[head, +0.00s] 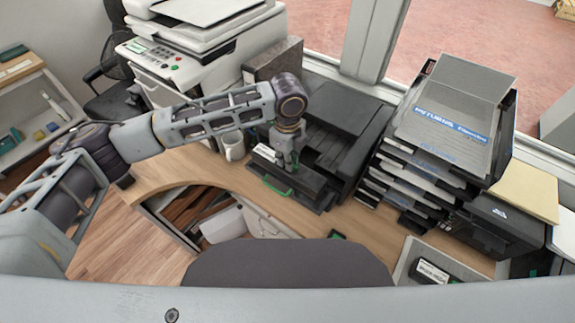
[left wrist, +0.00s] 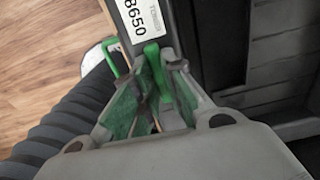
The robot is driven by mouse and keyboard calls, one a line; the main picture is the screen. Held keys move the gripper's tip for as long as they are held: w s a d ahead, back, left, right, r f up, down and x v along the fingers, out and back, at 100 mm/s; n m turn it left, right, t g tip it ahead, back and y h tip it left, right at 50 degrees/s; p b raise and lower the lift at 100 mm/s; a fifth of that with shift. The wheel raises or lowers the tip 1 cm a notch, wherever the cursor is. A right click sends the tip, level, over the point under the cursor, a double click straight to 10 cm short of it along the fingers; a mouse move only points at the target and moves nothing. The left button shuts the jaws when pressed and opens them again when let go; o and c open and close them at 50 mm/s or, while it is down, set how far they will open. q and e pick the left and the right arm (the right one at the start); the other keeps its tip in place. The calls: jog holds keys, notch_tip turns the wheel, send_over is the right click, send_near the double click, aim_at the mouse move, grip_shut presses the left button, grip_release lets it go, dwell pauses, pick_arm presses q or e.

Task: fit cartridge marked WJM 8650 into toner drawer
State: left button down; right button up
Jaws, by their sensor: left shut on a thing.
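The black cartridge (head: 303,181) has a white label, which reads 8650 and TONER in the left wrist view (left wrist: 138,25). My left gripper (head: 284,164) is shut on its upright green tab (left wrist: 153,58). A green handle (head: 277,189) stands out at the cartridge's near side. The cartridge lies lengthwise along the front of the black printer (head: 345,108), at the toner drawer. The drawer is mostly hidden under the cartridge and gripper, so I cannot tell whether the cartridge is seated or held just above. My right gripper is not in view.
A white mug (head: 233,147) stands left of the cartridge, close to my left arm. Stacked paper trays (head: 440,125) stand right of the printer. Another labelled cartridge (head: 432,271) lies in a grey tray at lower right. The wooden counter (head: 375,222) is mostly clear in front.

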pick_arm(q)
jog(key=shift+f, duration=1.6)
jog(key=shift+f, duration=0.3)
jog(key=c, duration=1.5)
grip_release()
notch_tip(320, 180, up, 13)
jog(key=shift+f, duration=0.2)
jog(key=shift+f, duration=0.1)
